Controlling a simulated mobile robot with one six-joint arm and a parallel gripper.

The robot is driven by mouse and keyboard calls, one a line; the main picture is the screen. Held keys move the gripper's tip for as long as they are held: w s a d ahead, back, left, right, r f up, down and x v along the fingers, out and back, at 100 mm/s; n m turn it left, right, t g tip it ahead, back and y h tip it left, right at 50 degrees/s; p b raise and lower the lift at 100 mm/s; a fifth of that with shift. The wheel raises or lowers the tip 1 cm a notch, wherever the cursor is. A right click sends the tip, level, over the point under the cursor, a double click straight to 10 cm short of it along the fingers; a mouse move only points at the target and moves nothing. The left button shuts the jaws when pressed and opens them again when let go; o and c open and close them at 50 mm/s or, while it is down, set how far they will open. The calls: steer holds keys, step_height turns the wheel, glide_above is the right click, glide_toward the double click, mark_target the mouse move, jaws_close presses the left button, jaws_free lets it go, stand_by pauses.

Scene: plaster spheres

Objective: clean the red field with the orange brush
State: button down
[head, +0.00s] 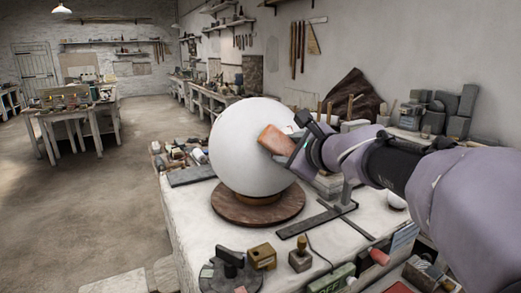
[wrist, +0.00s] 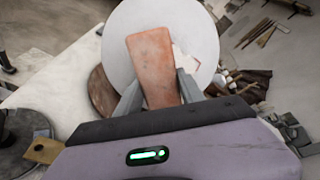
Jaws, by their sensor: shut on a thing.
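A large white plaster sphere (head: 238,150) rests on a round brown base (head: 232,208) on the worktable. It also fills the upper middle of the wrist view (wrist: 120,42). My gripper (head: 292,150) is shut on an orange-brown block-shaped brush (head: 274,139), which also shows between the fingers in the wrist view (wrist: 150,62). The brush overlaps the sphere's right side in the head view. I cannot tell whether it touches the surface. No clear red field shows on the visible part of the sphere; the brush and gripper hide part of it.
The white worktable (head: 190,232) holds a dark metal square (head: 318,219), a small brass-coloured block (head: 262,256) and a dark round stand (head: 231,270) in front. Grey blocks (head: 458,112) crowd the back right. Open floor (head: 90,200) lies left.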

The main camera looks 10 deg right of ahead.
steer(key=shift+a+r+p, duration=0.7)
steer(key=shift+a+r, duration=0.1)
steer(key=shift+a, duration=0.1)
steer(key=shift+d+f+b, duration=0.6)
steer(key=shift+f+b, duration=0.1)
steer(key=shift+b, duration=0.05)
steer(key=shift+d+f+b, duration=0.45)
steer(key=shift+d+b, duration=0.05)
steer(key=shift+d, duration=0.1)
steer(key=shift+d+f+b, duration=0.4)
steer(key=shift+d+b, duration=0.1)
steer(key=shift+d, duration=0.1)
steer(key=shift+a+r, duration=0.1)
